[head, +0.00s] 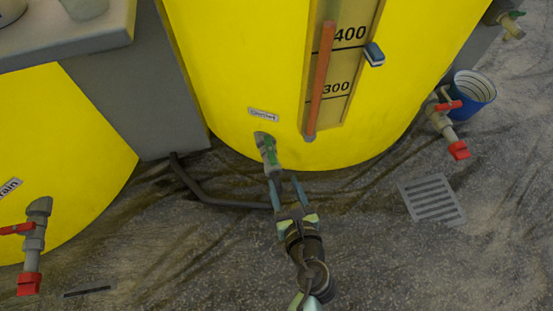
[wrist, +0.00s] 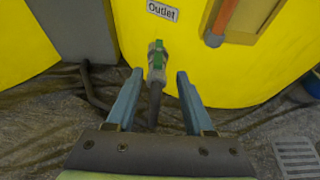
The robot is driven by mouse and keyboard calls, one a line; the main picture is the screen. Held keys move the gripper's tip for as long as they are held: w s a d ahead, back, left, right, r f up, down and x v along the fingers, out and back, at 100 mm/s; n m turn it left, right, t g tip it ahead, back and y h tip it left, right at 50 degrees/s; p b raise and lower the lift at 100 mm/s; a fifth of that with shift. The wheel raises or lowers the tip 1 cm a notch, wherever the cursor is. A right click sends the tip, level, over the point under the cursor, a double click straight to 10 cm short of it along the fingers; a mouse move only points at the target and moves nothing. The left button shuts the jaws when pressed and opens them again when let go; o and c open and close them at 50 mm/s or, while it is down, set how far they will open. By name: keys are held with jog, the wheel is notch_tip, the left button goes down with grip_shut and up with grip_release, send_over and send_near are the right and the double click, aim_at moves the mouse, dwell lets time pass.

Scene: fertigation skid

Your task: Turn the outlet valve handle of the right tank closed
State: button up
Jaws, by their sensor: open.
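The large yellow tank (head: 230,70) on the right has a grey outlet valve (head: 262,138) low on its front, under a small label. The label reads "Outlet" in the wrist view (wrist: 162,11). The valve's green handle (head: 270,152) appears roughly in line with the valve body; its exact angle is hard to tell. In the wrist view the handle (wrist: 158,57) lies ahead, between the lines of my fingers. My gripper (head: 286,184) is open and empty, just in front of the valve. It also shows in the wrist view (wrist: 158,76). No contact with the handle is visible.
A dark hose (head: 215,202) runs along the floor towards the valve. Red-handled drain valves stand at the left tank (head: 32,240) and on the right (head: 447,115). A blue bucket (head: 476,90) and a floor grate (head: 433,199) are at right. An orange-red gauge tube (head: 320,80) is above.

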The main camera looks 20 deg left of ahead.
aim_at(271, 150)
jog(key=b+x, duration=0.2)
jog(key=x, duration=0.2)
jog(key=b+x, duration=0.2)
jog(key=x, duration=0.2)
jog(key=b+x, duration=0.3)
jog(key=x, duration=0.1)
jog(key=shift+s+f, duration=0.15)
jog(key=shift+f, duration=0.2)
jog(key=shift+w+a, duration=0.3)
jog(key=shift+w, duration=0.1)
grip_shut()
